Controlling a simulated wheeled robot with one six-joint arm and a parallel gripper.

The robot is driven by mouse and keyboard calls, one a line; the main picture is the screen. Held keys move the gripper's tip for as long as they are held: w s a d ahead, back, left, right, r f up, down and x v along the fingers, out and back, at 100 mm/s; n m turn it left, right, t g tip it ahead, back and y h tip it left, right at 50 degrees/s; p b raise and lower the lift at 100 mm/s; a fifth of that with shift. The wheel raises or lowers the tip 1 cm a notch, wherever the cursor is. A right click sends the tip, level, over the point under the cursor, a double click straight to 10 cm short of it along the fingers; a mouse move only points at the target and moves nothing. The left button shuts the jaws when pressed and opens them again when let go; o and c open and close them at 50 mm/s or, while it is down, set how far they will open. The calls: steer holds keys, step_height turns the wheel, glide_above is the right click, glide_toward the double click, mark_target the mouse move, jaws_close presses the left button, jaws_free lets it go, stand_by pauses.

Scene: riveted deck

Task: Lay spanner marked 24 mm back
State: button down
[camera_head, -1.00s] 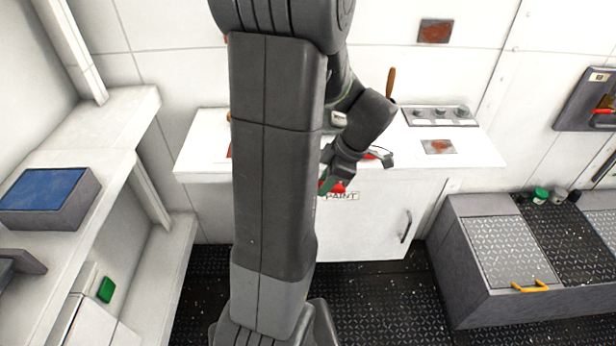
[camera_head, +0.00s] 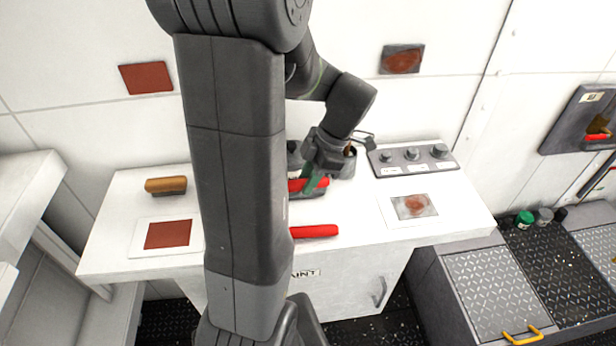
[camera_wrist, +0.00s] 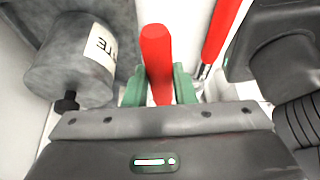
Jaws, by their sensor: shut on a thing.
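My gripper (camera_head: 316,182) is low over the white worktop (camera_head: 355,232). In the wrist view its green fingers (camera_wrist: 159,88) are shut on a red handle (camera_wrist: 157,55). The held handle also shows in the head view (camera_head: 307,185). No 24 mm mark can be read, and I cannot tell whether the held thing is the spanner. A second red handle (camera_head: 315,231) lies near the worktop's front edge. In the wrist view another red handle with a metal shank (camera_wrist: 221,35) is to the right, apart from the fingers.
A grey knob box (camera_head: 412,157) stands at the back right of the worktop. A wooden-handled brush (camera_head: 166,185) and a rust-red sample card (camera_head: 168,234) are at the left. A labelled grey cylinder (camera_wrist: 70,65) is close beside the gripper. A dark wall panel (camera_head: 575,125) hangs at right.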

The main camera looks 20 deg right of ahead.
stand_by(0.5)
step_height(320, 180, down, 6)
steer(key=b, duration=0.6)
steer(key=shift+f, duration=0.2)
steer(key=c, duration=1.1)
jaws_free()
steer(key=shift+d+r, duration=0.1)
steer(key=shift+d+r, duration=0.1)
steer(key=shift+r, duration=0.1)
steer(key=v, duration=1.3)
steer(key=shift+s+d, duration=0.1)
steer(key=shift+s, duration=0.05)
